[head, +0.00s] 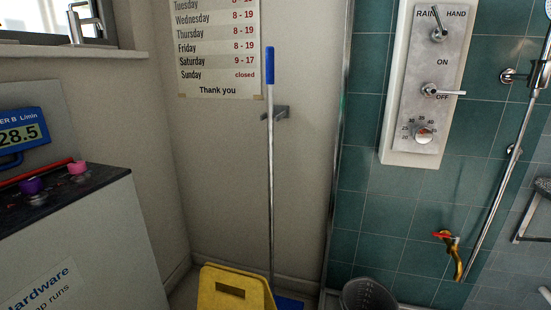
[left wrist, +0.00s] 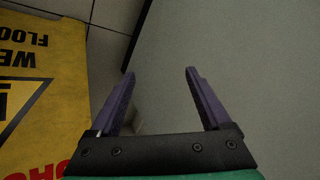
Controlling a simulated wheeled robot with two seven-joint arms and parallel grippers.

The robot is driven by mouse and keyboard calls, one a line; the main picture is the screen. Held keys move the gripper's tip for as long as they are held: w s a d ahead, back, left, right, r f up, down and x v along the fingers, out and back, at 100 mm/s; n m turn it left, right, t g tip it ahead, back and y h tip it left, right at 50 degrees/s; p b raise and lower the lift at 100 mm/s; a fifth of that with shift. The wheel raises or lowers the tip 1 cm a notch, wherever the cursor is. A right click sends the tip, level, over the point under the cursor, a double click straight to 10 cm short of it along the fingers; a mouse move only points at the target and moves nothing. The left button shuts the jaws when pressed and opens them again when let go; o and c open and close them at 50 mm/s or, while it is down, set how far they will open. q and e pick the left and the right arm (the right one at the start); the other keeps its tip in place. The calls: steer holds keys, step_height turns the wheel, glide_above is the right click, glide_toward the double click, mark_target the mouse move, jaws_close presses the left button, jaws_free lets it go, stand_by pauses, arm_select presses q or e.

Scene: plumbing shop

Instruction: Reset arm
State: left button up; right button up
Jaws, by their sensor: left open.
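In the left wrist view my left gripper (left wrist: 158,80) is open, its two purple fingers apart with nothing between them. A pale grey-green panel (left wrist: 245,60) fills the right side behind the fingers. A yellow wet-floor sign (left wrist: 38,95) stands to the left of the fingers, apart from them. Neither arm shows in the head view, and my right gripper is in no view.
In the head view a yellow sign (head: 232,288) stands before a blue-handled mop (head: 270,150) in a wall clip (head: 276,113). A cabinet (head: 90,250) is at left. A shower panel (head: 425,90), brass tap (head: 452,255) and dark bucket (head: 368,294) are at right.

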arm_select(q)
steer(key=s+d+f+m+h, duration=0.2)
steer(key=s+d+f, duration=0.2)
steer(key=s, duration=0.3)
steer(key=s+d+f+m+h+p, duration=0.1)
steer(key=s+d+f+h, duration=0.25)
steer(key=s, duration=0.45)
steer(key=s+d+f+m+h, duration=0.2)
steer(key=s+d+f, duration=0.25)
steer(key=s, duration=0.25)
steer(key=s+a+r+p, duration=0.3)
steer(key=s+r+p, duration=0.6)
steer(key=p, duration=1.1)
steer(key=shift+s+a+r+g+y, duration=0.25)
steer(key=shift+s+g+y, duration=0.1)
steer(key=shift+s, duration=1.1)
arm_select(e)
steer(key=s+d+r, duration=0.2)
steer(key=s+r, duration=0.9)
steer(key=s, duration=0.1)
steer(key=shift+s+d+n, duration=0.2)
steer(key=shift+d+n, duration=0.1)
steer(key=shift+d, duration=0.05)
